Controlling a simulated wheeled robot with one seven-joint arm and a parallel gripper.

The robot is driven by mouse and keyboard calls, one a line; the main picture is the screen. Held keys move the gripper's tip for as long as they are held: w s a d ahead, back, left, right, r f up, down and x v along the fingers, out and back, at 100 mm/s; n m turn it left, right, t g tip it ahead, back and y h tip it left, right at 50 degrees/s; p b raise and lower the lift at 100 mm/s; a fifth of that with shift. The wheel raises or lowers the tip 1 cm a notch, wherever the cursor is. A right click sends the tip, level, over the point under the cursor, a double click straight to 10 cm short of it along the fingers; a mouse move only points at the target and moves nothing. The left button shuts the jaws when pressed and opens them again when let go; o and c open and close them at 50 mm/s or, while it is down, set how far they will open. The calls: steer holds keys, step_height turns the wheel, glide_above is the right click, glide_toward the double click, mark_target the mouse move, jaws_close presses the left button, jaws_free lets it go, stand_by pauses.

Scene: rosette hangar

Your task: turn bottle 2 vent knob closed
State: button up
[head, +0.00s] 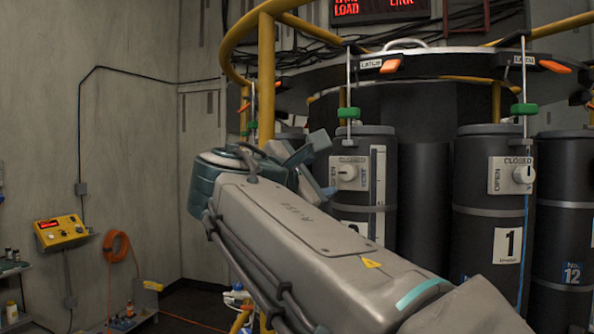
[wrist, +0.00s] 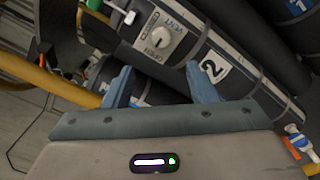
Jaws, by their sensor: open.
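Bottle 2 (head: 378,145) is a dark cylinder with a pale vent plate (head: 362,160) near its top. Its round, light vent knob (head: 348,172) sits on that plate. In the wrist view the knob (wrist: 159,38) is on the plate with OPEN and VENT lettering, beside the number 2 label (wrist: 214,67). The knob's exact pointing is too small to tell. My gripper (head: 327,165) is open, its blue-grey fingers to the left of the knob in the head view. In the wrist view the open gripper (wrist: 158,71) faces the bottle, the knob beyond the gap between its fingertips, apparently untouched.
Bottle 1 (head: 489,215), with its own vent knob (head: 523,174), stands to the right. A yellow rail (head: 266,80) rises behind my arm. Green-handled latch rods (head: 348,113) hang above the bottles. A yellow box (head: 62,232) is on the left wall.

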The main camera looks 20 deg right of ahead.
mark_target(346, 173)
steer(key=p+x, duration=0.3)
steer(key=x, duration=1)
steer(key=shift+w+d, duration=0.1)
steer(key=shift+d, duration=0.1)
steer(key=shift+f, duration=0.1)
steer(key=c, duration=1)
